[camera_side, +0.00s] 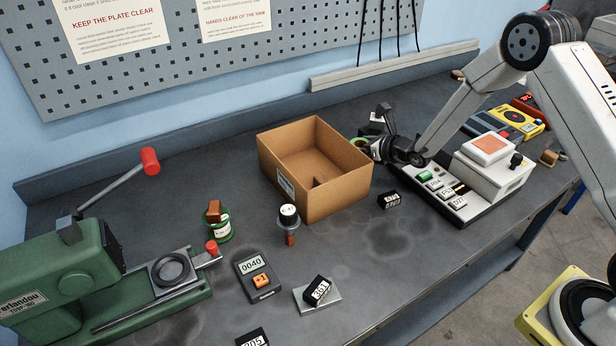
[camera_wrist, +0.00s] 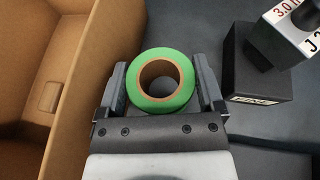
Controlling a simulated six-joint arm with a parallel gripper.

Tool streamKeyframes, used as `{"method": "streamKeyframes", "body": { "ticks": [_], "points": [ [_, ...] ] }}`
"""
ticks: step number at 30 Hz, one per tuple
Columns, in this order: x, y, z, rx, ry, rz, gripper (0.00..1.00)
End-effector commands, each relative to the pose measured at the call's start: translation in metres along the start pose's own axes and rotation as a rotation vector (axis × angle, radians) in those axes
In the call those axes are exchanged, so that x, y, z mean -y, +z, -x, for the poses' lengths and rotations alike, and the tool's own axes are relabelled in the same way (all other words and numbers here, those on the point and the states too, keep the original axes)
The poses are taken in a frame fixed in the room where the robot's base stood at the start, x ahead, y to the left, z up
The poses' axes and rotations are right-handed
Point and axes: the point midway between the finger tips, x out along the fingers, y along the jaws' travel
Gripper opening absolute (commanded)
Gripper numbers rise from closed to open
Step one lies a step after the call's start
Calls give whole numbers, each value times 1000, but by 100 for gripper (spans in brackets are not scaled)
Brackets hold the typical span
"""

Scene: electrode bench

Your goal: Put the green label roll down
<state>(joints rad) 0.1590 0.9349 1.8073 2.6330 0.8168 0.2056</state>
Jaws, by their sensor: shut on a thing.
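The green label roll (camera_wrist: 186,82) is a ring of green tape with a brown core, and it sits between the two fingers of my gripper (camera_wrist: 161,85) in the wrist view. My gripper is shut on it. In the side view the roll (camera_side: 358,141) shows only as a small green rim, mostly hidden by the box corner and my gripper (camera_side: 372,146). My gripper is just right of the cardboard box, close to the bench. I cannot tell whether the roll touches the bench.
The open cardboard box (camera_side: 335,196) stands directly left of the gripper. A black block (camera_wrist: 258,75) is close on the right, with a labelled piece (camera_wrist: 287,30) above it. A white device with buttons (camera_side: 483,180) is right of the gripper. Bare bench (camera_side: 400,260) lies in front.

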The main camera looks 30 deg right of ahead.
Motion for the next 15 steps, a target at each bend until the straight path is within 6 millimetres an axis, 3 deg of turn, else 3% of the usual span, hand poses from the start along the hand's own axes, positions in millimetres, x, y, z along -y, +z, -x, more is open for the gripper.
{"method": "streamKeyframes", "body": {
  "ticks": [9, 15],
  "points": [
    [0, -26, -13, -1, 0, -1, 27],
    [0, -29, -14, 1, 0, 0, 27]
  ]
}}
